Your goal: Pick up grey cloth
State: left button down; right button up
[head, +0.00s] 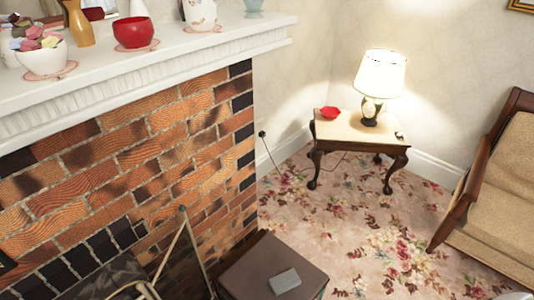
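A small grey rectangular thing, which looks like the folded grey cloth (284,281), lies flat on top of a dark brown box-like stand (246,269) at the bottom middle of the head view. The stand is beside the brick fireplace, and its lower part is cut off by the picture edge. Nothing touches the cloth from above. Neither of my grippers can be made out in this view.
The brick fireplace (130,180) with a white mantel (150,72) fills the left. A small table (345,128) with a lit lamp (380,78) and red dish (330,112) stands behind. An armchair (505,190) is at right. Flowered carpet (370,240) lies open between.

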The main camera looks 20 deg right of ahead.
aim_at(285, 281)
jog(key=z, duration=1.2)
